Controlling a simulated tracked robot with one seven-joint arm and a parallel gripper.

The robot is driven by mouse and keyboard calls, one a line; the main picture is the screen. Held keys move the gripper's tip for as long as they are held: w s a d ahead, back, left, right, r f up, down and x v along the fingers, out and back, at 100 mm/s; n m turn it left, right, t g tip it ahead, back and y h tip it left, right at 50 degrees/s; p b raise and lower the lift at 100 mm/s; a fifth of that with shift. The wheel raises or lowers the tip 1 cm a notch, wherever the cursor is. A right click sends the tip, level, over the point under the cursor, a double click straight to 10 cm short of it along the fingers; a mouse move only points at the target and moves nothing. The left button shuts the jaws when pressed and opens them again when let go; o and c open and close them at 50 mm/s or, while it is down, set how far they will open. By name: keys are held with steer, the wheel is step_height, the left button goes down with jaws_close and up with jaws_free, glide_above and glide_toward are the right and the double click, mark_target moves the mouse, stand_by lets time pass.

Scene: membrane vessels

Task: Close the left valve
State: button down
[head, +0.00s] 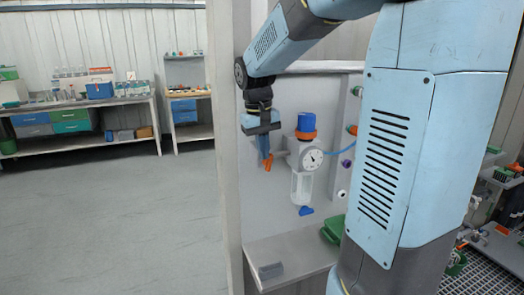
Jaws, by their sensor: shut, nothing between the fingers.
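A small orange handle (268,163), which looks like the left valve's lever, is on the left side of a filter and gauge assembly on the grey panel. It appears to hang roughly downward. My gripper (265,153) points down in front of the panel, with its fingers shut and empty. The fingertips are right at the top of the orange handle in the picture. I cannot tell whether they touch it. The fingers hide part of the valve body.
Right of the handle are a round gauge (311,158), a blue knob (311,122) with an orange collar, and a clear bowl (301,188) with a blue tap below. A shelf (300,251) juts out beneath. A wall edge (226,150) stands close on the left.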

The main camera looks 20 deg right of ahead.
steer(key=shift+d, duration=0.15)
steer(key=shift+d+r+y, duration=0.1)
steer(key=shift+d+y, duration=0.25)
steer(key=shift+y, duration=0.5)
steer(key=shift+d+y, duration=0.3)
steer(key=shift+y, duration=0.6)
steer(key=shift+d+r+y, duration=0.1)
steer(key=shift+d+y, duration=0.25)
steer(key=shift+y, duration=0.5)
steer(key=shift+d, duration=0.15)
steer(key=shift+d+f, duration=0.1)
steer(key=shift+r, duration=0.85)
